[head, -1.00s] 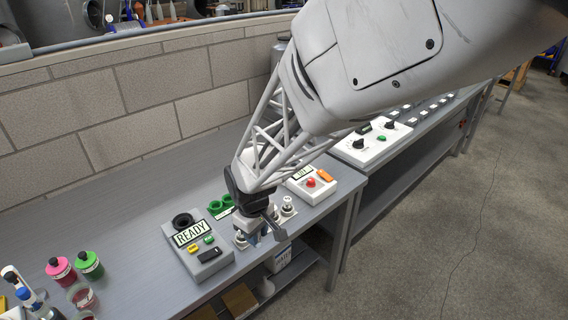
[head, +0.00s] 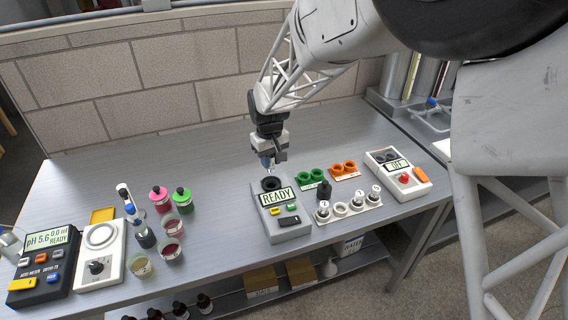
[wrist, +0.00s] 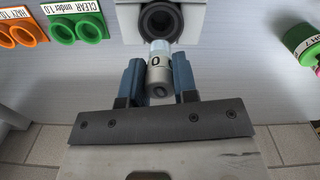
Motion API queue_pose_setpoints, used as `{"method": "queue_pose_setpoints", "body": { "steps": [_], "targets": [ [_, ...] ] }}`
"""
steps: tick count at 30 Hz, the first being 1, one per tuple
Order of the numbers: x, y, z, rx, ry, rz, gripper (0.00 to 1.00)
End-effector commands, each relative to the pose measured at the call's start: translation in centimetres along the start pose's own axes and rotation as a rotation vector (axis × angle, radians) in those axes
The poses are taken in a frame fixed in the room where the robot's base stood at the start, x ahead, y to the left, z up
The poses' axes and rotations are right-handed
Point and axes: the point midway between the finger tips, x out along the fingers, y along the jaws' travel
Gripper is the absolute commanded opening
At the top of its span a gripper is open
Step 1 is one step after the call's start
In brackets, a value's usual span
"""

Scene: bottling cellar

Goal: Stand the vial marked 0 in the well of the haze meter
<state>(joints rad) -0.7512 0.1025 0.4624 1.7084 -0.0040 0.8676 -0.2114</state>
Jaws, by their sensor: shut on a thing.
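The vial marked 0 (wrist: 158,72) is clear with a pale cap, and its black 0 faces the camera in the wrist view. My gripper (wrist: 160,82) is shut on it, one blue finger on each side. The haze meter (head: 291,233) is a grey box reading READY. Its black ring-shaped well (head: 271,184) also shows in the wrist view (wrist: 160,22), just beyond the vial's far end. In the head view my gripper (head: 267,163) is right above the well. I cannot tell whether the vial's end has entered the well.
Right of the meter are a white vial rack (head: 349,213), green holders (head: 311,177), orange holders (head: 343,169) and a white device reading OFF (head: 398,175). Left stand pink-capped (head: 159,198) and green-capped (head: 182,199) bottles, beakers and a pH meter (head: 43,265). Bench behind the meter is clear.

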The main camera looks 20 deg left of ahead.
Motion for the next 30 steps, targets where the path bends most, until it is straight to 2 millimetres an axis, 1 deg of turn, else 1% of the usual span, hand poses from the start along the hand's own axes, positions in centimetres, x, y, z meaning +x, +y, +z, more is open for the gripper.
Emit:
{"method": "queue_pose_setpoints", "body": {
  "steps": [11,17,23,30],
  "targets": [
    [0.0,-0.1,-0.1,0.0,0.0,0.0,0.04],
    [0.3,-0.1,-0.1,0.0,-0.001,0.0,0.04],
    [1.3,-0.1,-0.1,0.0,-0.001,0.0,0.04],
    [2.9,-0.1,-0.1,0.0,-0.001,-0.001,0.04]
  ]
}}
